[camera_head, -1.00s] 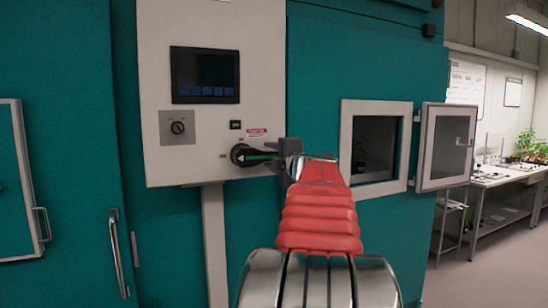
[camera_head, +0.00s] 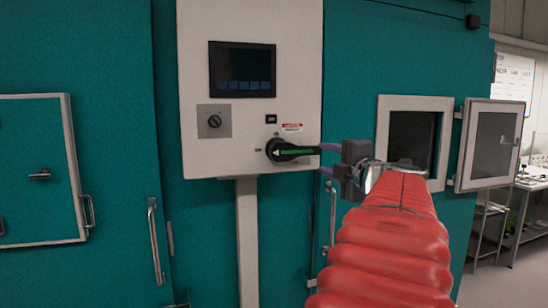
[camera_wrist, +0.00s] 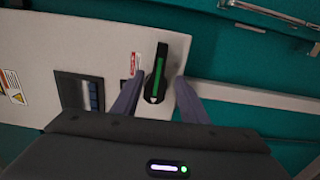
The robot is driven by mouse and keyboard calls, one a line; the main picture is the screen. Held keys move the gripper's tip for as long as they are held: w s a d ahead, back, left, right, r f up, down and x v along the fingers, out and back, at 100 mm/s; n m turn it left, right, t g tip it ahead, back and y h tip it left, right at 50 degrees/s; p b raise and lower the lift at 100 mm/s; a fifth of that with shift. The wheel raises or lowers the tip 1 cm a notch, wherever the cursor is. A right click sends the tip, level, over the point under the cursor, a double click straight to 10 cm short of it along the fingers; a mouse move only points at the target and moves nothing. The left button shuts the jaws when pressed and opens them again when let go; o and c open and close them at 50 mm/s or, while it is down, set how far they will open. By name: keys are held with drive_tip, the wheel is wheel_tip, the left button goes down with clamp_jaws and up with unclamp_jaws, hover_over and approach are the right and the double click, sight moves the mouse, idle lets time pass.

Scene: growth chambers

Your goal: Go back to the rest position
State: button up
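My gripper (camera_head: 323,160) is open, to the right of the black rotary handle (camera_head: 291,151) on the white control panel. The handle has a green stripe and lies horizontal in the head view. In the wrist view, the two finger ends of my gripper (camera_wrist: 158,88) are apart, one on each side of the handle (camera_wrist: 158,70) as seen from there. No contact between fingers and handle is visible, though the exact gap in depth is hard to tell. My red-sleeved arm reaches up from the lower right of the head view.
The control panel (camera_head: 200,158) carries a dark screen (camera_head: 243,69) and a small knob (camera_head: 214,121). A window hatch (camera_head: 490,146) stands open on the right. A closed hatch (camera_head: 40,205) and a door handle (camera_head: 156,242) are at the left. The floor (camera_head: 520,280) is clear at far right.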

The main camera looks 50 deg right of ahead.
drive_tip(key=shift+s+a, duration=0.25)
drive_tip(key=shift+s, duration=0.15)
drive_tip(key=shift+w, duration=0.1)
